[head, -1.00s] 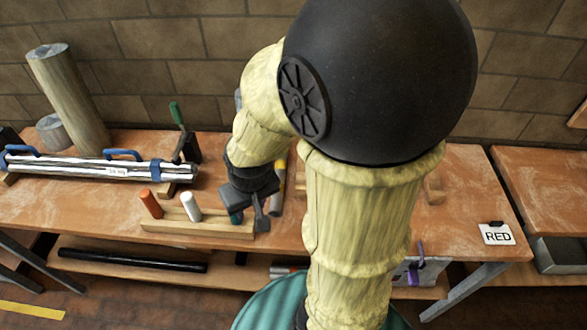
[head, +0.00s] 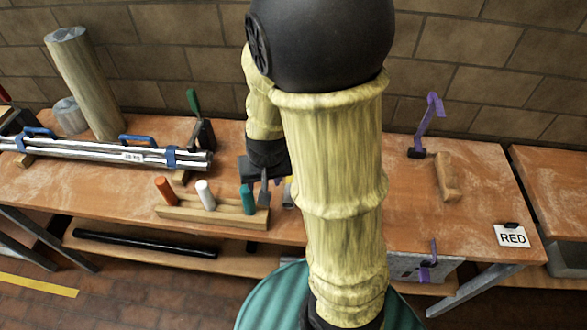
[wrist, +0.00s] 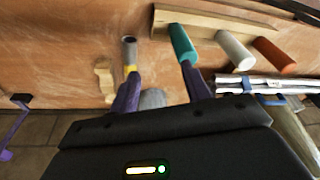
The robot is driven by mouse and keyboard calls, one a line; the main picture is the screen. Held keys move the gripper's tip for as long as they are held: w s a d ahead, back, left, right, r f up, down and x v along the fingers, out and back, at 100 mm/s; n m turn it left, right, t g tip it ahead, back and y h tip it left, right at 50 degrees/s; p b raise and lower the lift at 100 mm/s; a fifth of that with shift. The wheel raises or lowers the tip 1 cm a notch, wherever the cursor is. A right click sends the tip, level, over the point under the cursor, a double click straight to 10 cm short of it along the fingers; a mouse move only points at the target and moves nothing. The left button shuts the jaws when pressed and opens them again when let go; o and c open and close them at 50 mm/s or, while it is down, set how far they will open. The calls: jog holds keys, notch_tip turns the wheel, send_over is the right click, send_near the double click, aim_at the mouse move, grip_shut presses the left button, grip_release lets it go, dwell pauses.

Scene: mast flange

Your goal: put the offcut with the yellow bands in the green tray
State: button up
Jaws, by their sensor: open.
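The offcut with the yellow bands shows in the wrist view as a grey tube end (wrist: 129,48) with a yellow band, lying on the bench. The rest of it is hidden behind one finger. In the head view only a small grey and yellow part (head: 288,194) shows beside my arm. My gripper (wrist: 160,72) is open and empty, its two fingers apart; the offcut lines up with the left finger in the wrist view. In the head view my gripper (head: 258,184) is partly hidden by my arm, close to the offcut. I see no green tray.
A wooden rack (head: 180,212) with orange, white and teal pegs stands just left of my gripper. Strapped metal tubes (head: 100,152) lie farther left. A wooden block (head: 447,178) and a RED card (head: 512,236) are at right, with clear bench between.

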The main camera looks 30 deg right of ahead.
jog(key=w+d+f+m+t+h+p, duration=0.1)
jog(key=w+d+f+m+h, duration=0.3)
jog(key=w+d, duration=0.3)
jog(key=shift+w+d+f+m+h, duration=0.25)
jog(key=shift+w+h, duration=0.25)
jog(key=shift+w, duration=0.35)
jog(key=b+x, duration=0.1)
jog(key=x, duration=1.1)
jog(key=shift+w+f, duration=0.1)
jog(key=shift+w, duration=0.05)
jog(key=shift+s+p+x, duration=0.1)
jog(key=shift+p+x, duration=0.3)
jog(key=shift+x, duration=0.9)
jog(key=shift+s+p+x, duration=0.15)
jog(key=shift+p+x, duration=0.25)
jog(key=shift+x, duration=0.85)
